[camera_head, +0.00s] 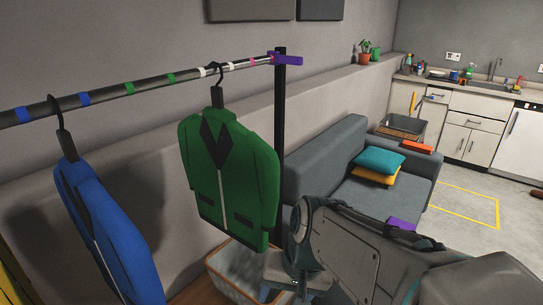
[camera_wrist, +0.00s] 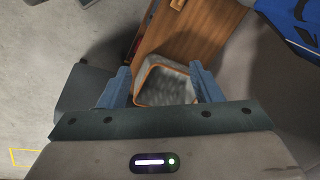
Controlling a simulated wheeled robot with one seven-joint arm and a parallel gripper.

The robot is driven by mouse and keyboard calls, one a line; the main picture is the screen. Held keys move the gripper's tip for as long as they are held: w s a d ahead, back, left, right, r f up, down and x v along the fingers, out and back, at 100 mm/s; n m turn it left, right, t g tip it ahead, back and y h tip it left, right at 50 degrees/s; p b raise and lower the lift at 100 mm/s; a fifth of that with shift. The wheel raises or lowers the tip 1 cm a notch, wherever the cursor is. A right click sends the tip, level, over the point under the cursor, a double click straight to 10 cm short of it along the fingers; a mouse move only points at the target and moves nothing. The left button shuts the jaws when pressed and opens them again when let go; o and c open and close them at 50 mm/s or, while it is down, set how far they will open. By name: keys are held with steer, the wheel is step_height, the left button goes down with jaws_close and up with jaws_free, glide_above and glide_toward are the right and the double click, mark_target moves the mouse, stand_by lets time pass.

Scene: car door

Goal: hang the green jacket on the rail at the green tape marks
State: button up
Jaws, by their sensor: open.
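The green jacket (camera_head: 225,175) hangs on a dark hanger from the rail (camera_head: 60,105) in the head view. Its hook sits between the two white tape marks, to the right of the two green tape marks (camera_head: 150,83). No hanger is at the green marks. My gripper (camera_head: 283,284) is low, below and right of the jacket's hem, and apart from the hanger. In the wrist view my gripper (camera_wrist: 163,88) is open, with nothing between its fingers. The green jacket is not visible there.
A blue jacket (camera_head: 105,235) hangs at the blue marks on the left. A black post (camera_head: 280,110) carries the rail's right end. A pale bin (camera_head: 232,275) stands below the green jacket. A grey sofa (camera_head: 335,165) is behind my arm; open floor lies right.

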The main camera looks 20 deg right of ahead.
steer(key=w+a+r+m+y+p, duration=0.1)
steer(key=w+a+r+m+y, duration=0.15)
steer(key=m+y, duration=0.4)
steer(key=m+t+y+p, duration=0.2)
steer(key=m+t, duration=1.1)
steer(key=m, duration=0.5)
glide_toward(257, 149)
steer(key=d+f, duration=0.2)
steer(key=d, duration=0.1)
steer(key=p+x, duration=0.1)
steer(key=x, duration=1.2)
steer(key=shift+s+a+p, duration=0.2)
steer(key=shift+a+p, duration=0.05)
steer(key=shift+p, duration=0.15)
jaws_close()
steer(key=shift+r, duration=0.35)
